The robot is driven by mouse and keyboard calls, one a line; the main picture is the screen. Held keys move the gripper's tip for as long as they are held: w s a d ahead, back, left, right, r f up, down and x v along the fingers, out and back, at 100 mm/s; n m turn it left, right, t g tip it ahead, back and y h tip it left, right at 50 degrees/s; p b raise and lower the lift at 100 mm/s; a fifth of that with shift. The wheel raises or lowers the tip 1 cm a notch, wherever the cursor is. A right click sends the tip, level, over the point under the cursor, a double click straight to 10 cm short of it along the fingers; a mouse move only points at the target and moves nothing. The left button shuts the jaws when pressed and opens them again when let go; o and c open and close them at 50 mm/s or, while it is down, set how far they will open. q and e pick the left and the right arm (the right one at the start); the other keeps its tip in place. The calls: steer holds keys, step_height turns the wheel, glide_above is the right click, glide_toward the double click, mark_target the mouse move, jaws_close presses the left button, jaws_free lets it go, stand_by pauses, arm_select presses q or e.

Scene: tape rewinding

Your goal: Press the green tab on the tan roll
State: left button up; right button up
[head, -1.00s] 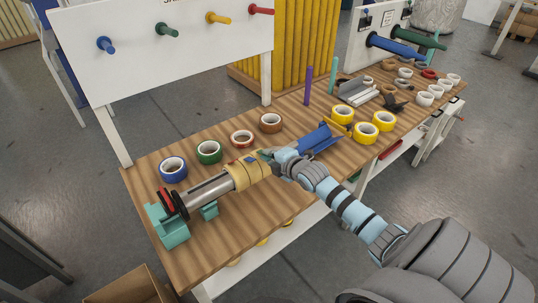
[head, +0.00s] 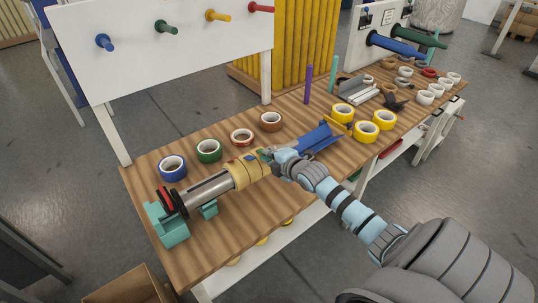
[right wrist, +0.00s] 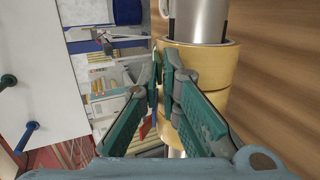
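The tan roll (head: 247,173) sits on a grey metal shaft that lies across the table. In the right wrist view the tan roll (right wrist: 208,85) is just right of and behind my fingertips. My right gripper (head: 267,156) is at the roll's far right edge, at or very near its surface. In the right wrist view the two green fingers of my right gripper (right wrist: 164,66) run close together at the tips; whether they meet is unclear. I cannot pick out the green tab with certainty; the fingers cover that area. Small coloured marks show at the roll's upper edge in the head view. My left gripper is not in view.
The shaft rests on a teal stand (head: 166,225). A blue piece (head: 320,138) lies beyond my gripper, with yellow rolls (head: 366,132) at right. The front wood is bare.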

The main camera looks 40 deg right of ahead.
steer(key=o, duration=0.4)
steer(key=v, duration=1.1)
steer(key=shift+s+r, duration=0.25)
steer(key=shift+s, duration=0.1)
